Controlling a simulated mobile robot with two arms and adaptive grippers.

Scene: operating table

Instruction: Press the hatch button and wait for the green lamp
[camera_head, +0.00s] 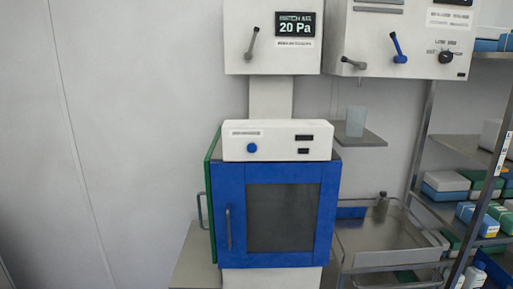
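The hatch is a cabinet with a blue door (232,180) at the front. The door has a dark window (284,217) and a grey handle (229,228), and it looks shut. A white control box (280,142) sits on top of the hatch. It carries a round blue button (252,148) at its left and two small dark rectangles at its right. I see no lit green lamp on it. A green panel (213,190) with its own handle shows edge-on at the hatch's left side. Neither of my grippers is in view.
A white wall unit with a 20 Pa display (294,25) hangs above. Beside it is a box with a blue lever (398,46). A cup (356,121) stands on a small shelf. A metal cart (387,240) and loaded shelving stand at right. The left wall is bare.

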